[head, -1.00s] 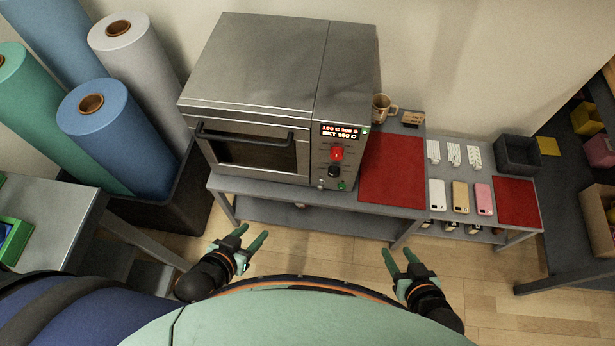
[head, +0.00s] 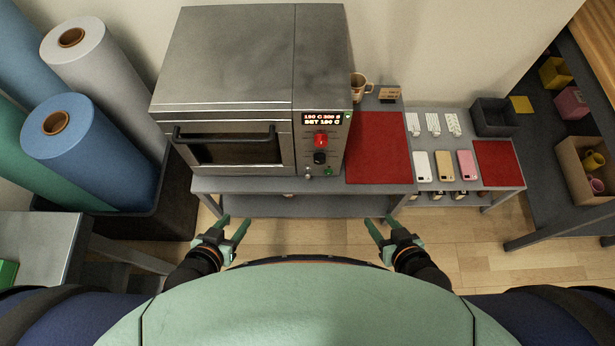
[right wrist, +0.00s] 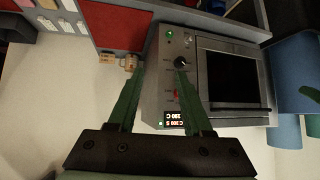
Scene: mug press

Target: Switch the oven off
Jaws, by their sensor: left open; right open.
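The grey metal oven (head: 230,60) stands on a grey table, its door (head: 235,150) shut. Its control panel carries a lit red display (head: 322,118), a red knob (head: 321,139), a black knob (head: 320,157), a green light or button (head: 327,171) and a small silver switch (head: 308,172). In the right wrist view the panel shows turned over, with the black knob (right wrist: 181,63) and the display (right wrist: 175,123) visible. My left gripper (head: 233,226) and my right gripper (head: 378,228) are open and empty, in front of the table and apart from the oven.
Right of the oven lie a red mat (head: 378,148), a mug (head: 360,86), several phones (head: 444,165) and a dark bin (head: 493,117). Large rolls (head: 85,140) stand at the left. A grey table (head: 40,240) is at the left front. The floor before the oven is clear.

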